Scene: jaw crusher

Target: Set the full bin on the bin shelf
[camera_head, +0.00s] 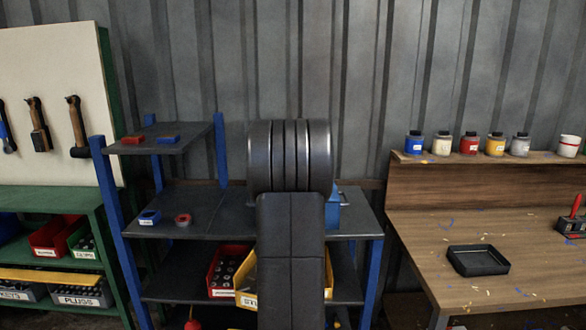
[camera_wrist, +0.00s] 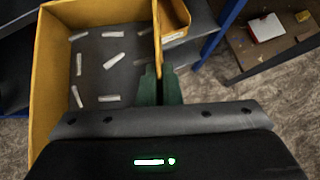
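A yellow bin (camera_head: 246,289) shows in the head view at the lower level of a blue-posted rack, mostly hidden behind my arm. I cannot tell whether it rests on the shelf (camera_head: 180,277) or hangs in front of it. In the wrist view the yellow bin (camera_wrist: 45,75) fills the left side, with several pale pieces on its dark floor. My gripper (camera_wrist: 160,84) has its green fingers close together on the bin's right wall, one on each side. My gripper is hidden behind my arm in the head view.
A red bin (camera_head: 214,283) of small parts stands left of the yellow bin. A green rack (camera_head: 50,196) at left holds more labelled bins. The wooden bench (camera_head: 420,262) at right bears a black tray (camera_head: 477,272) and several paint jars. The rack's middle shelf (camera_head: 212,203) has bare room.

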